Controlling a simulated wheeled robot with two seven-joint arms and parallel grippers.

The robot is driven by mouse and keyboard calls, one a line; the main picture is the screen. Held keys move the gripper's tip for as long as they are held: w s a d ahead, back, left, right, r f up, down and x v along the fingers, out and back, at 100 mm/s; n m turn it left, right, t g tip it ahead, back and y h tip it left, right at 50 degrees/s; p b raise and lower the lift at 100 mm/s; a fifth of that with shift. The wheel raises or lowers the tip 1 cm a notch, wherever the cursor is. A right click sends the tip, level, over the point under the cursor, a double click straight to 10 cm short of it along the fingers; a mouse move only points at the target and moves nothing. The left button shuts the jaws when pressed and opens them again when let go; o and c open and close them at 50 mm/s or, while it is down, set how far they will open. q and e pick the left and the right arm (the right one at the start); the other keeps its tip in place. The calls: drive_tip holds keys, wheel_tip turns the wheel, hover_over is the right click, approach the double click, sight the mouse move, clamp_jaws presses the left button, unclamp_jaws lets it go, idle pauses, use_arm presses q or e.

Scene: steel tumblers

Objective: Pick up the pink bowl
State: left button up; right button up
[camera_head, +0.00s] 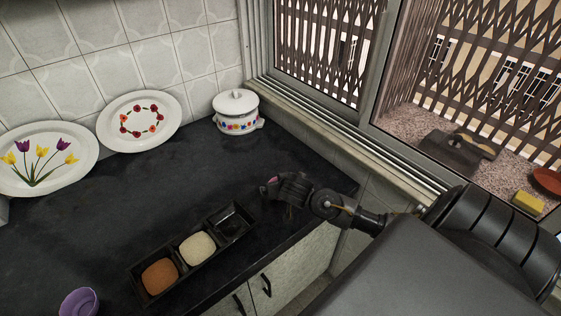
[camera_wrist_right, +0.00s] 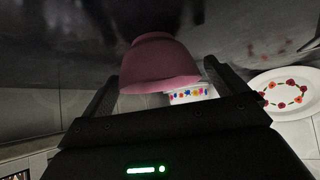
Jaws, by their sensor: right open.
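The pink bowl (camera_wrist_right: 158,62) fills the upper middle of the right wrist view, where it appears inverted. My right gripper (camera_wrist_right: 163,80) is open, with one finger on each side of the bowl; I cannot tell whether they touch it. In the head view my right gripper (camera_head: 276,188) is low over the dark countertop, near its front edge. It hides nearly all of the pink bowl (camera_head: 270,181), and only a small pink patch shows at its left end. My left gripper is not in view.
A black tray (camera_head: 206,255) with spices lies close to the left of my right gripper. A purple bowl (camera_head: 78,303) is at bottom left. A white lidded pot (camera_head: 236,111) and two decorated plates stand at the back. The counter between is clear.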

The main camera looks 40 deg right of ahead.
drive_tip(key=shift+x, duration=0.9)
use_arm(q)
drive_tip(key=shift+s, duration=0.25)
use_arm(e)
drive_tip(key=shift+c, duration=0.2)
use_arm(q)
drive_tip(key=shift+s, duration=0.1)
use_arm(e)
drive_tip(key=c, duration=1.1)
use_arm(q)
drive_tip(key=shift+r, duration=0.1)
use_arm(e)
drive_tip(key=shift+r, duration=0.1)
